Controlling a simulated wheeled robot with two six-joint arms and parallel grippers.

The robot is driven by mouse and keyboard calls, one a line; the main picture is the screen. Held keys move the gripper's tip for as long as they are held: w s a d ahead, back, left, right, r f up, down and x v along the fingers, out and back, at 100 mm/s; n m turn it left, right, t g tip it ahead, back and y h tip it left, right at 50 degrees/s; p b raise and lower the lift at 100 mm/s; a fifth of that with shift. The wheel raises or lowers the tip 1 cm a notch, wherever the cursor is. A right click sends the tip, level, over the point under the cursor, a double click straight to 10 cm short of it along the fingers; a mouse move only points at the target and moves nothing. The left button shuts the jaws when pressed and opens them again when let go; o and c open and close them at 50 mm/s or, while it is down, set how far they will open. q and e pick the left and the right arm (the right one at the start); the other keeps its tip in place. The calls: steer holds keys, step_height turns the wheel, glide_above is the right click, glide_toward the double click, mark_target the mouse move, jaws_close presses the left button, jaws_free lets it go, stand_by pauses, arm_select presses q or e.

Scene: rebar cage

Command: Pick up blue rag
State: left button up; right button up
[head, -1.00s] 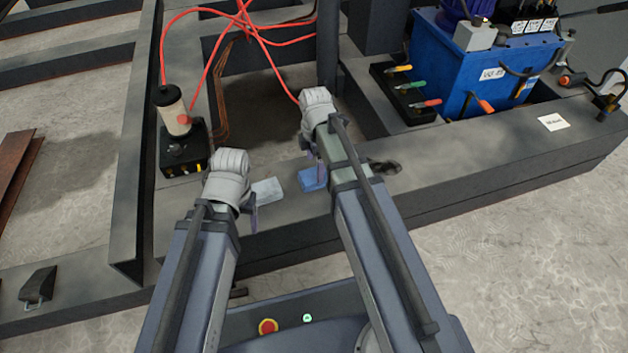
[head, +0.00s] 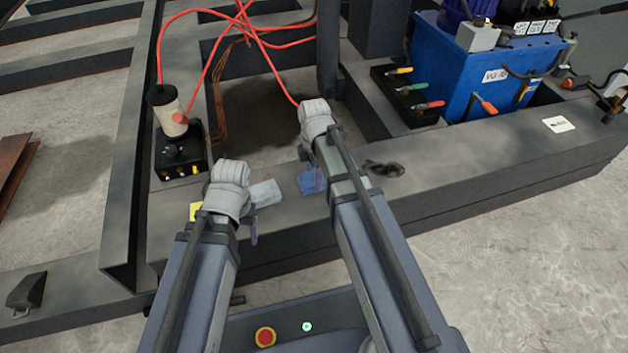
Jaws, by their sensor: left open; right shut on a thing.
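The blue rag (head: 307,184) lies on the dark steel beam (head: 370,220), left of my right forearm. My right gripper (head: 319,180) points down at the rag's right side and is shut on it; the fingertips are partly hidden by my wrist. The rag still appears at beam level. My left gripper (head: 253,228) is open and empty, at the near side of a light grey rag (head: 265,193), to the left of the blue one. Its far finger is hidden behind my wrist.
A yellow piece (head: 195,211) shows beside my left wrist. A black device with a cream cylinder (head: 171,122) and red hoses stands behind it. A dark crumpled item (head: 384,168) lies right of my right arm.

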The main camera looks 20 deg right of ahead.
steer(key=c, duration=0.5)
steer(key=shift+r, duration=0.1)
step_height(320, 180, up, 10)
steer(key=p, duration=1)
